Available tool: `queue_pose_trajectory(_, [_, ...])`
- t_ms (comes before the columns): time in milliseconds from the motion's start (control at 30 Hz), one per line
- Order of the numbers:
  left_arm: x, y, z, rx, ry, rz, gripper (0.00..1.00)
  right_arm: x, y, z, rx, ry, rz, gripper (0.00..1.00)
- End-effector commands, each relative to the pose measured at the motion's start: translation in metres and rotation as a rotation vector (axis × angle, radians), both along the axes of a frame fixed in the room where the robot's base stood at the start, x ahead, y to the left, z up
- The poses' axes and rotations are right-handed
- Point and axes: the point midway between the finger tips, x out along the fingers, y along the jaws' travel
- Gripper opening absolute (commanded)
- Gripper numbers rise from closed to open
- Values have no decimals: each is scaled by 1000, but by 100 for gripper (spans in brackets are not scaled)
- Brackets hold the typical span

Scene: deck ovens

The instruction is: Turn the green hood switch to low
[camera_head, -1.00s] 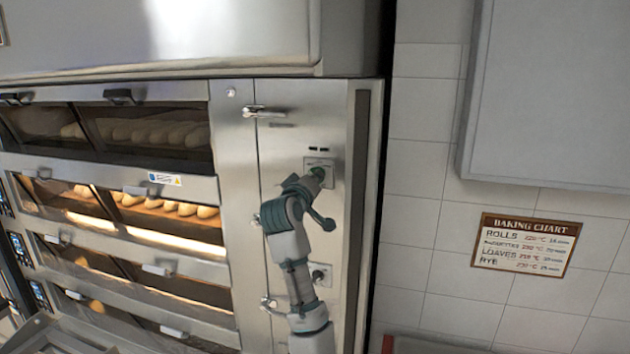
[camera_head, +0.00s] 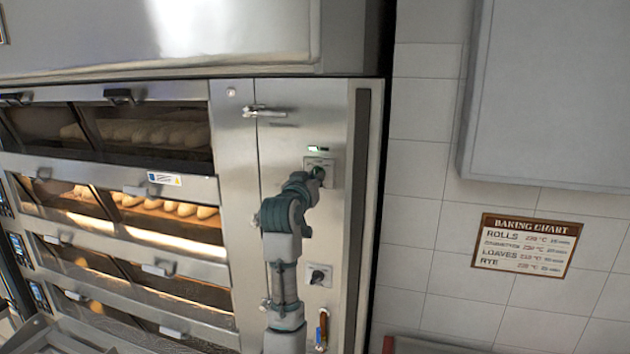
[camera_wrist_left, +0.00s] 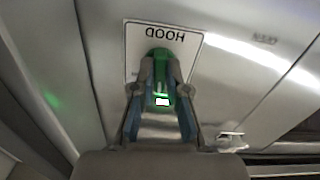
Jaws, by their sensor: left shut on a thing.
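The green hood switch (camera_wrist_left: 161,68) sits on a plate marked HOOD (camera_wrist_left: 190,42), which appears upside down in the left wrist view. In the head view the switch plate (camera_head: 326,163) is on the steel side panel of the oven, and the knob is mostly hidden by my gripper. A small green light (camera_head: 320,149) glows above the plate. My left gripper (camera_head: 317,176) is at the plate, and its fingers (camera_wrist_left: 160,108) are closed around the green knob in the left wrist view. My right gripper is not in view.
A second dark switch (camera_head: 318,275) is lower on the same panel, with a small red and yellow item (camera_head: 322,328) below it. Ovens with bread (camera_head: 170,208) are at left. A baking chart (camera_head: 526,244) hangs on the tiled wall.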

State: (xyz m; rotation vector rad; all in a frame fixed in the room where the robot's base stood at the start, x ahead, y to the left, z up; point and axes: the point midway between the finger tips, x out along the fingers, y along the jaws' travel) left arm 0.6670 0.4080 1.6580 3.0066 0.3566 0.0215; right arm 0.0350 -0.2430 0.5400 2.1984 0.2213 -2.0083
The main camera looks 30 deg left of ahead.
Motion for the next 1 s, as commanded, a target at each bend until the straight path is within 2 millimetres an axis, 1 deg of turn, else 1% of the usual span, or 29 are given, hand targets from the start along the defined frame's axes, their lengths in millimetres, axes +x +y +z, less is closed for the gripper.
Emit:
queue_pose_trajectory(33, [2, 0, -5, 20, 17, 1, 0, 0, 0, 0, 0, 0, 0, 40])
queue_pose_trajectory(300, [2, 0, -5, 97, 37, -1, 0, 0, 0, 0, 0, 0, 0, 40])
queue_pose_trajectory(767, [2, 0, -6, 110, 41, -2, 0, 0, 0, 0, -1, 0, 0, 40])
queue_pose_trajectory(800, [2, 0, -6, 110, 41, -2, 18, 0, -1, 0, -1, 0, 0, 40])
queue_pose_trajectory(867, [2, 0, -5, 110, 40, -1, 33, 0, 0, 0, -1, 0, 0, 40])
queue_pose_trajectory(900, [2, 0, -5, 110, 38, -1, 39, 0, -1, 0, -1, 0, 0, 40])
queue_pose_trajectory(1000, [1, 0, -3, 111, 35, -1, 39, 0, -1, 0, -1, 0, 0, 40])
